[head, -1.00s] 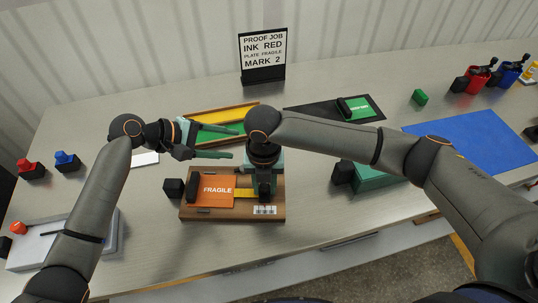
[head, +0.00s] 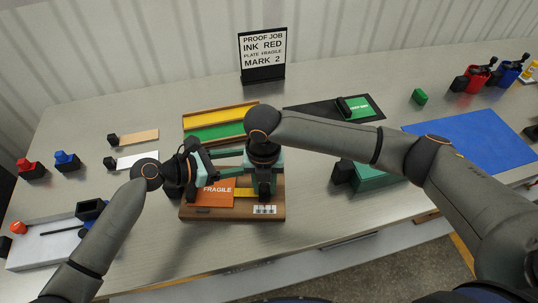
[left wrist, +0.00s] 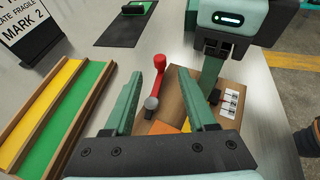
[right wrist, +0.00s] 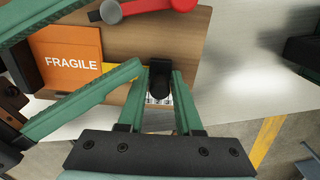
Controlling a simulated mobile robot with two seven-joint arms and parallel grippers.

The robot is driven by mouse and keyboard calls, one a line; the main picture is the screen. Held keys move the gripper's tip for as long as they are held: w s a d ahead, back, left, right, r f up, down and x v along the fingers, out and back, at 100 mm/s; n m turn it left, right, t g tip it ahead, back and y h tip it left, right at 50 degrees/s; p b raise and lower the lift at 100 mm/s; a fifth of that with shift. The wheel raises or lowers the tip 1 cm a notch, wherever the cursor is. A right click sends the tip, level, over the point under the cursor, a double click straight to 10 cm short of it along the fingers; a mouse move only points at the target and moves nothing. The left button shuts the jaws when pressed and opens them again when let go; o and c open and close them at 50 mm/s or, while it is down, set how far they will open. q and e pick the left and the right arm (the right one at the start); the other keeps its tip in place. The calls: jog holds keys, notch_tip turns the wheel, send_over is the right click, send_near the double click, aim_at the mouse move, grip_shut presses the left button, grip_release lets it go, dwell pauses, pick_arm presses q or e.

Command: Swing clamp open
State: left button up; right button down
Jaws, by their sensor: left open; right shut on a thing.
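The clamp's red lever (left wrist: 158,72) with a grey round end (left wrist: 151,102) stands over the wooden base (head: 225,213). The lever also shows at the top of the right wrist view (right wrist: 178,4). My left gripper (head: 240,161) is open; in its wrist view the lever lies between its two fingers, with gaps on both sides. My right gripper (right wrist: 160,82) is shut on a black block (right wrist: 160,78) at the base's right side. The orange FRAGILE plate (right wrist: 68,47) lies on the base. The grippers hide the lever in the head view.
A tray with yellow and green strips (head: 215,113) lies behind the base. A black mat (head: 310,112) and blue mat (head: 465,140) lie to the right. A white slab (head: 50,255) is at front left. The sign (head: 263,55) stands at the back.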

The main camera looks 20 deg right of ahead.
pick_arm(q)
jog(key=x, duration=0.8)
jog(key=shift+w+d+f, duration=0.1)
jog(key=shift+d, duration=0.05)
grip_shut()
dwell(1.2)
